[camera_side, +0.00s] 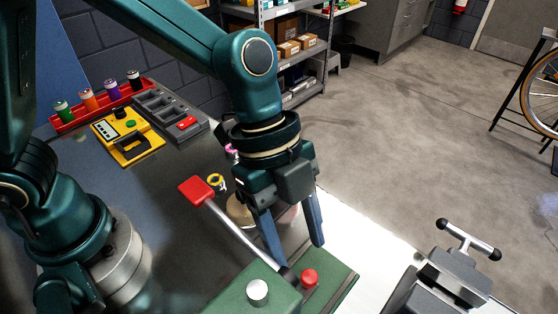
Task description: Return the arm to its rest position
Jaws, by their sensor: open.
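My gripper (296,252) points down over the front right part of the bench, its two blue fingers spread apart with nothing seen between them. It is above and close to a green device (330,290) with a red button and a silver knob. A lever with a red handle (196,190) slants up to the left from that device, passing by the left finger. I cannot tell whether a finger touches the lever. A round tan thing (240,212) is partly hidden behind the gripper.
A red rack (70,122) of coloured bottles, a yellow device (127,140) and a grey tray (168,112) stand at the bench's back left. A small yellow ring (215,181) lies mid-bench. A grey vise-like clamp (455,275) is at the lower right.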

